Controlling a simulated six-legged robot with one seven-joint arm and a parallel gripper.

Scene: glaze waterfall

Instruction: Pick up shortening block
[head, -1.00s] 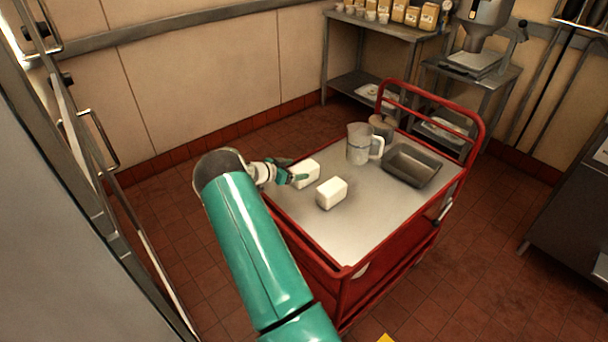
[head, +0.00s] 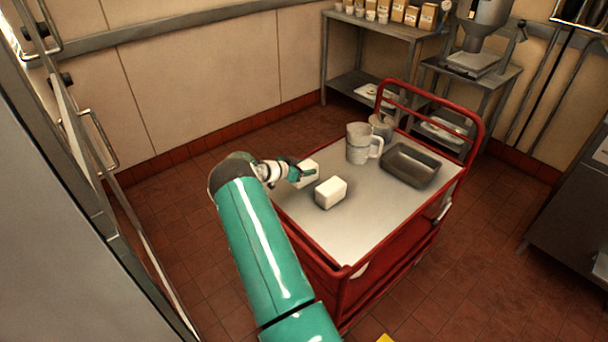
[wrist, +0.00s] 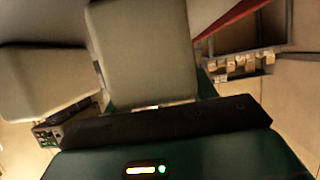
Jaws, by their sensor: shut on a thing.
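Two similar white blocks are on the steel top of the red cart (head: 345,235); I cannot tell them apart by label. My gripper (head: 303,173) is shut on the back-left white block (head: 311,168), and its fingers cover part of it. In the wrist view this block (wrist: 148,50) fills the middle, right in front of the gripper body. I cannot tell whether it is lifted off the cart. The other white block (head: 331,192) sits free just to the front right, and it shows at the left of the wrist view (wrist: 42,82).
A clear measuring jug (head: 359,143), a grey canister (head: 381,127) and a dark empty pan (head: 410,165) stand at the cart's back right. The red handle rail (head: 440,103) rises behind them. The cart's front surface is clear.

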